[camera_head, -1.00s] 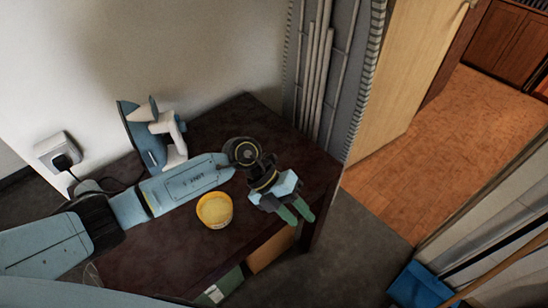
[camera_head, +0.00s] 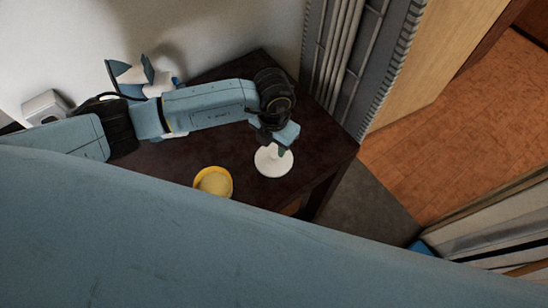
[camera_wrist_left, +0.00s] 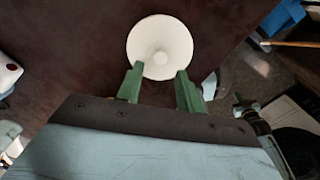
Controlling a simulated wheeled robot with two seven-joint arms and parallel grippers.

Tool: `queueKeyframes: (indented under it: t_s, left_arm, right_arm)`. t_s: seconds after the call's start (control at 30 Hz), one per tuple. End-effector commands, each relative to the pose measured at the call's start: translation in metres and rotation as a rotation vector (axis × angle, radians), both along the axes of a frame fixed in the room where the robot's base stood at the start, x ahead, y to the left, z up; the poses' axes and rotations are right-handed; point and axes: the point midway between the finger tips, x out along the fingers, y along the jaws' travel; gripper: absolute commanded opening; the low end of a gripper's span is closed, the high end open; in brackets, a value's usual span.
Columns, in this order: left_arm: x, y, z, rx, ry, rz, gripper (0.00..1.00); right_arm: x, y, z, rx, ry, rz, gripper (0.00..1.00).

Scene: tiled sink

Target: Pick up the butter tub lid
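The butter tub lid is a white round disc with a small raised middle (camera_head: 270,166); it lies on the dark table near the right edge. In the left wrist view the lid (camera_wrist_left: 160,35) is just beyond the fingertips. My left gripper (camera_head: 279,150) is over the lid's far part and hides some of it. In the left wrist view its two green fingers (camera_wrist_left: 158,78) are apart, with nothing held between them. Whether they touch the lid I cannot tell. The yellow tub (camera_head: 213,182) stands to the left of the lid. My right gripper is not in view.
The dark table (camera_head: 318,150) has bare room around the lid. A blue and white iron (camera_head: 135,75) stands at the back left, partly behind my left arm. A large blue part of my own body covers the lower foreground of the head view.

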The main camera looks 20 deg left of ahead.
Motion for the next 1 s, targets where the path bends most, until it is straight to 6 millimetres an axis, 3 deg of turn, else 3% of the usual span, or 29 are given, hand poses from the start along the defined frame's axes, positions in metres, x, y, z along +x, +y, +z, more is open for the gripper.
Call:
queueKeyframes:
  t_s: [0.13, 0.4, 0.67, 0.93, 1.0]
  left_arm:
    - [0.001, -0.001, -0.016, 0.0, 0.003, -0.001, 0.37]
    - [0.003, -0.001, -0.051, -0.001, 0.001, -0.001, 0.37]
    - [0.004, 0.0, -0.053, -0.001, 0.0, -0.001, 0.37]
    - [0.004, 0.0, -0.052, -0.001, 0.0, -0.001, 0.03]
    - [0.004, 0.0, -0.052, -0.001, 0.0, -0.001, 0.0]
  right_arm:
    - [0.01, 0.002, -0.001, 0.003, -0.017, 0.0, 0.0]
    - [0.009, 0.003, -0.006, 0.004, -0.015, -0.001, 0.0]
    - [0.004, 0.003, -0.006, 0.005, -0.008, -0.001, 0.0]
    - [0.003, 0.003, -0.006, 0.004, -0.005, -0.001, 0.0]
    - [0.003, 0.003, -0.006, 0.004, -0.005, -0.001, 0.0]
